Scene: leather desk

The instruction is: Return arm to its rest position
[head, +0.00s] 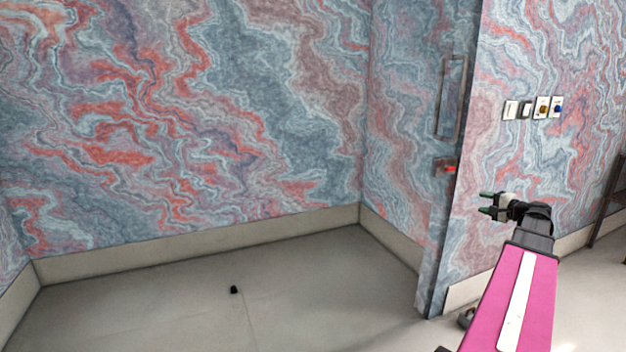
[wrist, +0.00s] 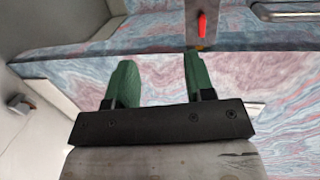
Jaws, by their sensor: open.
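My gripper (head: 486,203) is at the end of my pink arm, at the right of the head view. Its two green fingers also show in the wrist view (wrist: 157,82), spread apart with nothing between them. It points left, toward the edge of a marbled door (head: 415,160) with a long bar handle (head: 449,97). In the head view the fingers appear to the right of the door's edge; how far apart they are from it I cannot tell. A red-tipped latch (wrist: 202,26) is ahead of the fingers in the wrist view.
A small black object (head: 234,289) lies on the grey floor (head: 150,315). Several switches (head: 533,108) are on the right wall. A dark shelf or rack (head: 610,200) stands at the far right edge. The floor at the left is mostly clear.

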